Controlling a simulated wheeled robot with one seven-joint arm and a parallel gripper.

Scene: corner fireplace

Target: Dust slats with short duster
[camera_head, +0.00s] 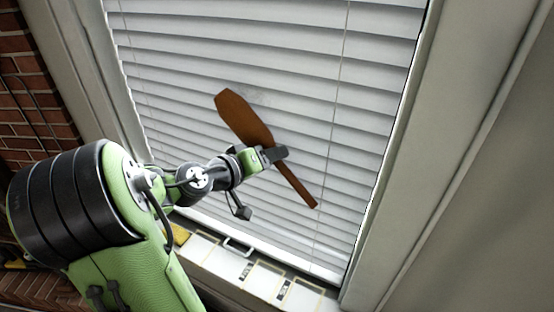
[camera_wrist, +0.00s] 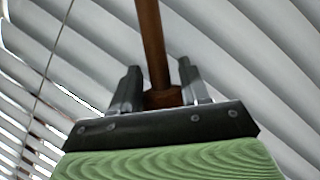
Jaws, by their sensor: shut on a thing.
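The short duster (camera_head: 244,118) is brown, with a wide paddle-like end at the upper left and a thin handle at the lower right. My gripper (camera_head: 274,155) is shut on it near its middle, and it slants in front of the blinds. In the wrist view, a brown shaft of the duster (camera_wrist: 152,45) rises between the two dark fingers of my gripper (camera_wrist: 160,92). The white slats (camera_head: 290,65) fill the window behind it. A faint grey smudge (camera_head: 262,97) shows on the slats beside the duster's wide end. I cannot tell whether the duster touches the slats.
The window frame (camera_head: 405,150) stands at the right, and a brick wall (camera_head: 35,80) at the left. Thin cords hang down the blinds.

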